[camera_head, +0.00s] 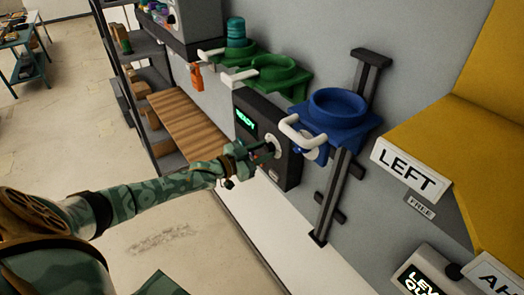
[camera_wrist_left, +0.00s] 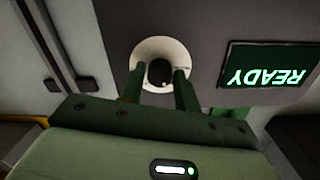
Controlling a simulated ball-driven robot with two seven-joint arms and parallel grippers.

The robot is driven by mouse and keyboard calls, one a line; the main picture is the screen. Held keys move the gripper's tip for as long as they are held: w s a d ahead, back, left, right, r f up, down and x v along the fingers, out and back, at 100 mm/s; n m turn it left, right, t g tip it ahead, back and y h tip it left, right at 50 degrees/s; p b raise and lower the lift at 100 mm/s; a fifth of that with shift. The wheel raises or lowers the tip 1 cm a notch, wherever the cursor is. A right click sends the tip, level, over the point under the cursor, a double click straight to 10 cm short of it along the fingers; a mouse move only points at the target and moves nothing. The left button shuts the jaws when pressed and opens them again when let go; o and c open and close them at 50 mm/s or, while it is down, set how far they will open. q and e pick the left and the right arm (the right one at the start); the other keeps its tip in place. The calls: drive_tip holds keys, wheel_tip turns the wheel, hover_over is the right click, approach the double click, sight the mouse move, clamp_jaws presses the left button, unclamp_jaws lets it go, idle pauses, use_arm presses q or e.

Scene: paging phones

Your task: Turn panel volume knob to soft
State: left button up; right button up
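A dark wall panel (camera_head: 287,166) carries a lit green READY screen (camera_head: 246,124) and a pale round dial with a dark knob at its middle. In the left wrist view, the knob (camera_wrist_left: 160,73) sits in front of the pale dial (camera_wrist_left: 160,49), and the READY screen (camera_wrist_left: 267,78) appears upside down to its right. My left gripper (camera_head: 266,152) reaches the panel from the left. Its two green fingers (camera_wrist_left: 158,82) stand apart on either side of the knob; firm contact cannot be made out. The knob's marks are not readable. My right gripper is not in view.
A blue ring holder (camera_head: 338,122) with a white handle juts out just above and right of the panel. Green holders (camera_head: 276,76) stand farther back. A wooden shelf (camera_head: 186,122) lies left of the panel. A yellow bin (camera_head: 440,130) marked LEFT is at right.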

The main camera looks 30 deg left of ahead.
use_arm(q)
drive_tip(key=shift+o, duration=1.1)
drive_tip(key=b+v, duration=0.1)
drive_tip(key=v, duration=1.5)
drive_tip(key=shift+s+b, duration=0.15)
drive_tip(key=shift+b, duration=0.15)
